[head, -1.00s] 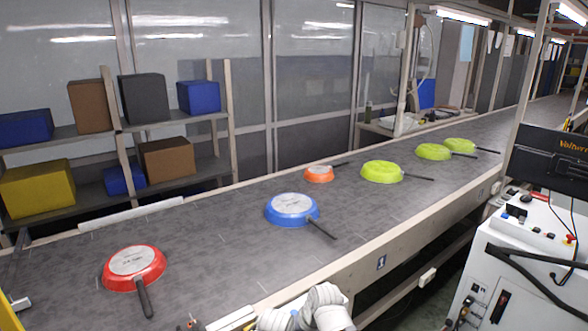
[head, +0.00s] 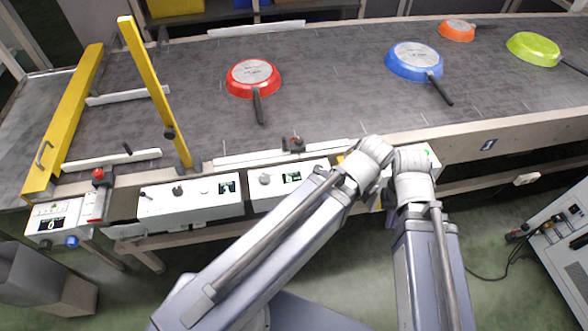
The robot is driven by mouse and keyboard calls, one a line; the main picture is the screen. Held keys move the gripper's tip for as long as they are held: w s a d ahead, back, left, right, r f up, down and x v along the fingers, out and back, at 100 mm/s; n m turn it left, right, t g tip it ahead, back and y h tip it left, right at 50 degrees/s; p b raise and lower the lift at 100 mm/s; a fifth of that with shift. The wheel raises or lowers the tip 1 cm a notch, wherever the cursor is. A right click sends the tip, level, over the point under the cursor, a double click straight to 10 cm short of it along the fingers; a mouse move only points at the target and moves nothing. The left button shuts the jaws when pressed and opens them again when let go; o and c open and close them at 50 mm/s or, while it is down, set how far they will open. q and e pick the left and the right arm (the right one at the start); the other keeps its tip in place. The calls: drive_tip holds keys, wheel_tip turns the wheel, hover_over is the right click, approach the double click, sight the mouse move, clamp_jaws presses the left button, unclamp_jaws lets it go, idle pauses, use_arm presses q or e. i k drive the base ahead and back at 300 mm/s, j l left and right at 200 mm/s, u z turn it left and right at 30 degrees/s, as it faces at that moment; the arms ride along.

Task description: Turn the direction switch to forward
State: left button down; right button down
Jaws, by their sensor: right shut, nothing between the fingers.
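Control boxes line the front edge of the conveyor. The left white box (head: 205,208) has a black knob (head: 178,190) and a small display. The right white box (head: 318,172) has a grey knob (head: 265,180) and a display. Labels are too small to read, so I cannot tell which knob is the direction switch or where it points. My right gripper (head: 389,213) is mostly hidden below its wrist, right of the boxes; it is shut, with nothing in it and apart from the knobs. My left arm crosses in front of the right box; its gripper is hidden.
A red emergency button (head: 98,174) and a panel with a blue knob (head: 72,241) stand at the far left. Red (head: 252,74), blue (head: 412,60), orange (head: 457,30) and green (head: 533,47) pans lie on the belt.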

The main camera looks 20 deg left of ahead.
sight(265, 178)
drive_tip(key=k+l+u, duration=0.1)
drive_tip(key=u, duration=0.55)
